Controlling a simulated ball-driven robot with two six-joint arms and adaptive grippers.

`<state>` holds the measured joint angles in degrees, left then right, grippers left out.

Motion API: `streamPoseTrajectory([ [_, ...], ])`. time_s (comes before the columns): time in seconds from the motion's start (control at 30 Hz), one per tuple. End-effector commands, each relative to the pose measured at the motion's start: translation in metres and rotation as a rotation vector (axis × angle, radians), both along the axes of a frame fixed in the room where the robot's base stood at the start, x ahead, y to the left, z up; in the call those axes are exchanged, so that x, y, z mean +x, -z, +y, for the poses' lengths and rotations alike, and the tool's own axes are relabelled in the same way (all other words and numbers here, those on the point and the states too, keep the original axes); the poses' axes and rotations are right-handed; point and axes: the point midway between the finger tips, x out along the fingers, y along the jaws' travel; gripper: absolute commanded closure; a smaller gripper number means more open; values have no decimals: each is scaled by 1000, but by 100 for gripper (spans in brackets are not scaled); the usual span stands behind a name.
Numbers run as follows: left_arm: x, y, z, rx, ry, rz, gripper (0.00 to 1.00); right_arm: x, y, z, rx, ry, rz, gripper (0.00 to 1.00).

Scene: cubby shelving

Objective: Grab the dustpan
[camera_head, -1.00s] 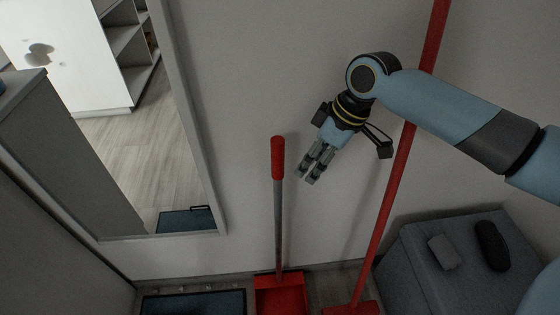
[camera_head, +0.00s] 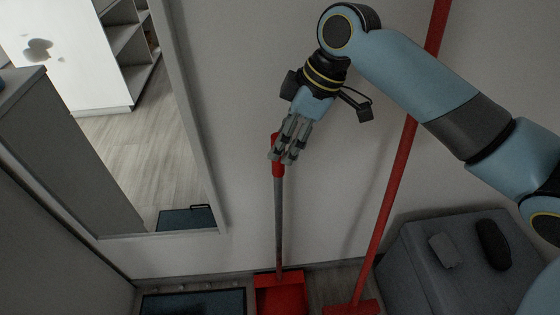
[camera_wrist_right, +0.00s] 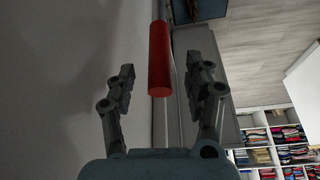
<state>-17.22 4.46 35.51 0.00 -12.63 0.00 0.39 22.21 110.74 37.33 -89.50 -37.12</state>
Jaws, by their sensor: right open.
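The dustpan (camera_head: 280,293) stands upright against the wall, with a red pan on the floor, a grey pole and a red grip at the top. My right gripper (camera_head: 281,157) overlaps the red grip in the head view and partly hides it. In the right wrist view, the red handle grip (camera_wrist_right: 159,60) appears between the two open fingers of the right gripper (camera_wrist_right: 163,82), with gaps on both sides. I cannot tell whether a finger touches it. My left gripper is not in view.
A red long-handled broom (camera_head: 392,190) leans on the wall to the right, behind my right arm. A grey padded bench (camera_head: 430,275) with two dark items stands at the lower right. A framed mirror (camera_head: 188,130) is on the left. A dark mat (camera_head: 190,302) lies beside the pan.

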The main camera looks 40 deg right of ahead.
Motion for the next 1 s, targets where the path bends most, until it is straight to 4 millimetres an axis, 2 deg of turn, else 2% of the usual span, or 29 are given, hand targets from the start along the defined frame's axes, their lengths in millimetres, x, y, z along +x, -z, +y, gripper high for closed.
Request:
streamPoseTrajectory([
  [0.1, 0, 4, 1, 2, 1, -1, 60, 4, 13, 4, 1, 1, 1, 48],
  [0.37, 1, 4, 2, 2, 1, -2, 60, 4, 15, 4, -1, 0, -1, 48],
  [0.77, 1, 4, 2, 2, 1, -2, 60, 4, 15, 4, -1, 0, -1, 100],
  [1.0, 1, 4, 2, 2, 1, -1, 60, 4, 15, 4, -1, 0, -1, 100],
])
